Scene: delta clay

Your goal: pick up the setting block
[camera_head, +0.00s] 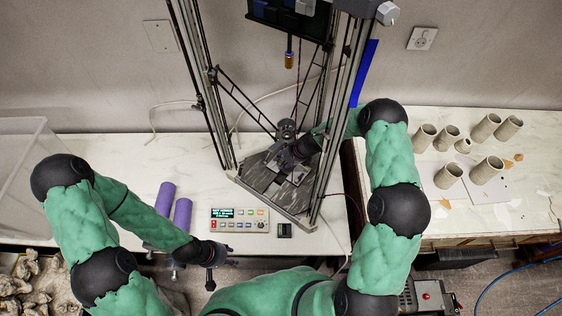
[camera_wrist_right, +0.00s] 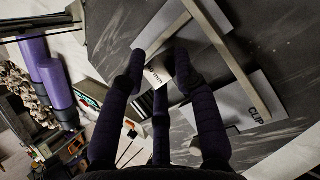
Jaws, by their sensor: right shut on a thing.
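The setting block (camera_wrist_right: 152,77) is a small pale block with dark "mm" lettering. In the right wrist view it sits between the fingertips of my right gripper (camera_wrist_right: 159,72), which is shut on it. The fingers hide part of the block, and I cannot tell whether it touches the dark bed below. In the head view my right gripper (camera_head: 292,152) reaches inside the tall delta frame, over the dark bed (camera_head: 262,180); the block is too small to make out there. My left gripper (camera_head: 211,276) is at the table's front edge, away from the frame; its finger opening is unclear.
Grey plates (camera_wrist_right: 259,97), one marked "CLIP", and a pale bar (camera_wrist_right: 222,45) lie by my right fingers. The frame's posts (camera_head: 327,160) stand close around my right arm. A control panel (camera_head: 240,219) and purple rolls (camera_head: 165,198) are left front. Clay cups (camera_head: 487,170) stand right.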

